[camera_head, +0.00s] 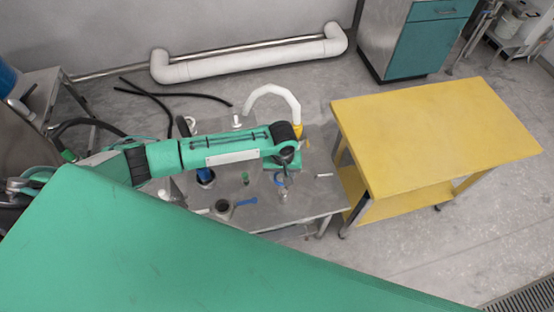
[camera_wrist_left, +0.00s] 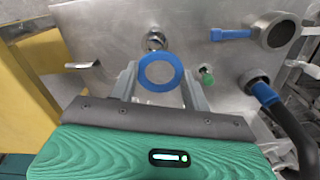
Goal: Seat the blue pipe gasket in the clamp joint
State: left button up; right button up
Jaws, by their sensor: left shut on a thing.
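In the head view the left gripper (camera_head: 281,179) points down over the metal table, and the gasket is too small there to make out surely. A short round metal fitting (camera_wrist_left: 155,40) stands on the table just beyond the gasket in the wrist view. I cannot tell which of these is the clamp joint. My right gripper is not in view.
The metal table (camera_head: 262,217) also carries a small green-topped part (camera_wrist_left: 207,72) and a blue-ended black hose (camera_wrist_left: 266,93). A white curved pipe (camera_head: 273,89) rises behind my arm. A yellow cart (camera_head: 440,130) with a bare top stands to the right.

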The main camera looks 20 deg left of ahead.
aim_at(285, 190)
pick_arm(q)
jog(key=shift+w+d+f, duration=0.15)
jog(key=shift+d+f, duration=0.1)
jog(key=shift+f, duration=0.25)
jog(key=shift+w+d+f, duration=0.1)
jog(key=shift+d+f, duration=0.15)
jog(key=shift+f, duration=0.2)
jog(key=shift+r+p, duration=0.15)
jog(key=shift+p, duration=0.2)
notch_tip(285, 190, down, 2)
jog(key=shift+s+f+b, duration=0.1)
jog(key=shift+b, duration=0.3)
jog(key=shift+f+b, duration=0.75)
jog(key=shift+f, duration=1.15)
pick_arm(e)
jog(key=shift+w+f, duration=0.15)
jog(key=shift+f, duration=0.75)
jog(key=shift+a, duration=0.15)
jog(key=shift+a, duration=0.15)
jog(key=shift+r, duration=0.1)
